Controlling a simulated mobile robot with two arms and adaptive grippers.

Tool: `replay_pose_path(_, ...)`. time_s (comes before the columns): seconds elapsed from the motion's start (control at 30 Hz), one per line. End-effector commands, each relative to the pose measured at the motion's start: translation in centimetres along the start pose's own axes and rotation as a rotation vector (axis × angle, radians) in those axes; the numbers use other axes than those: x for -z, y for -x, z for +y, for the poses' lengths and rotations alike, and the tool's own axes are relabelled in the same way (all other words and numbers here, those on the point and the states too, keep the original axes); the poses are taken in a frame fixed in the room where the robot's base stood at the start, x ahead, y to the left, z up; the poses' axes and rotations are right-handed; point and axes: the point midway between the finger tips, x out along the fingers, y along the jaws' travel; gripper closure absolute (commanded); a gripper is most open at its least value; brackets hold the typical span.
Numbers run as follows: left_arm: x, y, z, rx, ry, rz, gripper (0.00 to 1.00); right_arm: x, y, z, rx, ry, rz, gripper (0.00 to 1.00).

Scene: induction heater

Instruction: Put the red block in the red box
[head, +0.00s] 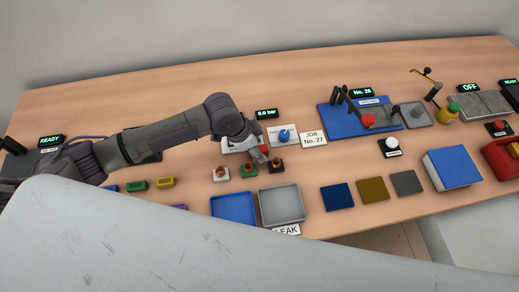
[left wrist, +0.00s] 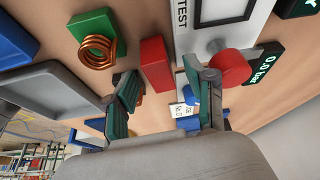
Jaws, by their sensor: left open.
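The red block (left wrist: 157,63) stands upright on the table in the left wrist view, just beyond my left gripper's fingertips and toward the left finger. My left gripper (left wrist: 165,88) is open, with nothing between its fingers. In the head view the left gripper (head: 258,153) points down beside the white test device, and it partly hides the red there, so I cannot tell block from knob. The red box (head: 497,158) is at the far right edge of the head view, partly cut off, with a yellow piece in it. My right gripper is not in view.
A green block with a copper coil (left wrist: 97,45) stands close to the red block. A red knob (left wrist: 230,68) on the test device is near the right finger. A grey tray (head: 282,205) and blue tray (head: 233,208) lie in front.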

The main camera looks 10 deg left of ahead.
Motion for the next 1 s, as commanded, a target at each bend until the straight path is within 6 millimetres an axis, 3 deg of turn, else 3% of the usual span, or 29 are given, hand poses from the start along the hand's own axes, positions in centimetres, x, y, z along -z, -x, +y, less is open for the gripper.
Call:
replay_pose_path(0.27,0.02,-0.31,-0.01,0.001,0.000,0.001,0.46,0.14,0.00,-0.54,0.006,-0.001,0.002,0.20)
replay_pose_path(0.6,0.03,-0.27,-0.03,0.001,0.000,0.001,1.00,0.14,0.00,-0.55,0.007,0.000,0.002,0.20)
replay_pose_path(1.0,0.29,0.26,-0.07,0.002,-0.001,0.003,1.00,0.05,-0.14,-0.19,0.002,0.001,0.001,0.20)
